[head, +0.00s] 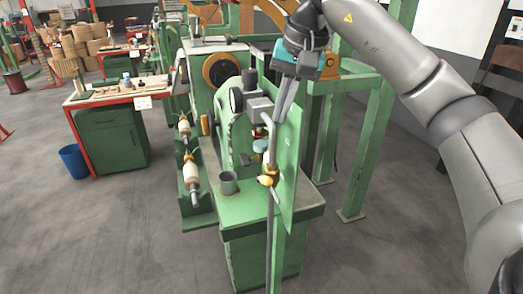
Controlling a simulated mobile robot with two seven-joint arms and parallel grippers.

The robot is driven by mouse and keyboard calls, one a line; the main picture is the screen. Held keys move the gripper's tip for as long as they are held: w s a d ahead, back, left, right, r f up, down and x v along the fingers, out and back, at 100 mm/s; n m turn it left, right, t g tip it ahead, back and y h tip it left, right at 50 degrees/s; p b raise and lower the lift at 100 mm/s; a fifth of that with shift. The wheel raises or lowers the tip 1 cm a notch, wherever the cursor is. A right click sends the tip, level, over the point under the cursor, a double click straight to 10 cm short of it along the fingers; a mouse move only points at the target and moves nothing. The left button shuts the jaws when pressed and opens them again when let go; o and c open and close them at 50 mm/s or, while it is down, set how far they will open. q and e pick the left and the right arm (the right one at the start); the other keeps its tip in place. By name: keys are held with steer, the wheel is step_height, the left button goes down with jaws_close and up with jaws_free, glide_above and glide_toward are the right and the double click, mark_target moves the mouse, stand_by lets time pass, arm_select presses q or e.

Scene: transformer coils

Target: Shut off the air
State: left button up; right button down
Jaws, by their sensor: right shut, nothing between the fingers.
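A grey air pipe (270,235) runs up the front of the green winding machine. A brass valve with a small yellowish handle (266,181) sits on this pipe, beside a green upright plate (289,165). The exact angle of the handle is too small to tell. My right gripper (281,118) comes down from the upper right, above the valve and apart from it. Its long grey fingers are shut with nothing between them, close to the bent top of the pipe. My left gripper is not in view.
A round gauge (236,99) and a grey cup (228,183) are on the machine left of the pipe. A green frame post (361,155) stands to the right. A workbench (112,93) and a blue bin (73,161) stand at the left. The floor in front is clear.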

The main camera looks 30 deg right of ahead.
steer(key=n, duration=0.3)
steer(key=n+p, duration=0.1)
glide_toward(263, 180)
steer(key=w+d+f, duration=0.2)
steer(key=w+f, duration=0.3)
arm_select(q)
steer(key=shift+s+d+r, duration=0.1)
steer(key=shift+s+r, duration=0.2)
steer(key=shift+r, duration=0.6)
arm_select(e)
steer(key=shift+s+a+f+g, duration=0.4)
steer(key=shift+s+f, duration=0.1)
steer(key=shift+f, duration=0.15)
